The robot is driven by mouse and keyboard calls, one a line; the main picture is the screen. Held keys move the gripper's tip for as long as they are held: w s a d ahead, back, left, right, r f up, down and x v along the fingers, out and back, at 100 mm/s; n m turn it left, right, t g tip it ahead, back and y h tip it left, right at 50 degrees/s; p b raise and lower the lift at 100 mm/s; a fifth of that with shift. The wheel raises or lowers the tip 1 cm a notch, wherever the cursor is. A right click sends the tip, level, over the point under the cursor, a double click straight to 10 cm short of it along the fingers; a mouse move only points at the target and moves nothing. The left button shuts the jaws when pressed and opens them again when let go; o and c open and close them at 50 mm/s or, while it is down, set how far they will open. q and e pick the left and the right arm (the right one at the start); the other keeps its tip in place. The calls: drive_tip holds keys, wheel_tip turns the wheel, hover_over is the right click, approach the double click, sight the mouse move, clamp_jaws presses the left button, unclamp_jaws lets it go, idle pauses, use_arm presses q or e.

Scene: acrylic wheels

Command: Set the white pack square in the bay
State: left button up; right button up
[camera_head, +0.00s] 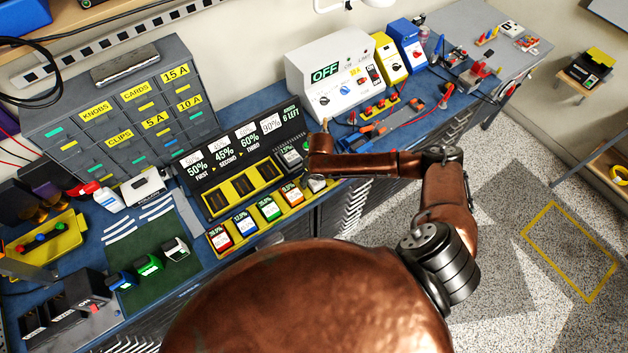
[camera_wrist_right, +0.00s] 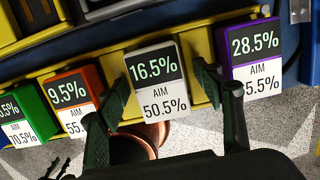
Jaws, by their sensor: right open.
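The white pack (camera_wrist_right: 158,85), labelled 16.5% and AIM 50.5%, sits in the front row on the yellow rack, between an orange and a purple pack. It shows only partly in the head view (camera_head: 317,184), by my right arm. My right gripper (camera_wrist_right: 164,82) is open, with one finger on each side of the white pack; I cannot tell whether they touch it. In the head view the arm mostly hides this gripper. The yellow bay frame (camera_head: 229,193) behind the row has several dark, empty-looking bays; a pack-like block (camera_head: 290,159) is at its right end. My left gripper is not in view.
The orange pack (camera_wrist_right: 74,98) and purple pack (camera_wrist_right: 253,55) stand close beside the fingers. Red (camera_head: 219,238), blue (camera_head: 245,222) and green (camera_head: 269,208) packs are further left. A black percentage sign (camera_head: 238,150) rises behind the bays. A white OFF machine (camera_head: 335,82) stands behind.

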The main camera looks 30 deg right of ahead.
drive_tip(key=shift+c, duration=0.4)
drive_tip(key=shift+s+f, duration=0.1)
drive_tip(key=shift+s, duration=0.05)
clamp_jaws()
drive_tip(key=shift+r, duration=0.25)
wheel_tip(320, 180, up, 4)
drive_tip(key=shift+a+f+b, duration=0.1)
drive_tip(key=shift+f+b, duration=0.05)
drive_tip(key=shift+b, duration=0.55)
drive_tip(key=s+a+r+b, duration=0.2)
drive_tip(key=s+a+r, duration=0.5)
drive_tip(key=s+r, duration=0.2)
drive_tip(key=shift+s+r, duration=0.25)
drive_tip(key=shift+s, duration=0.95)
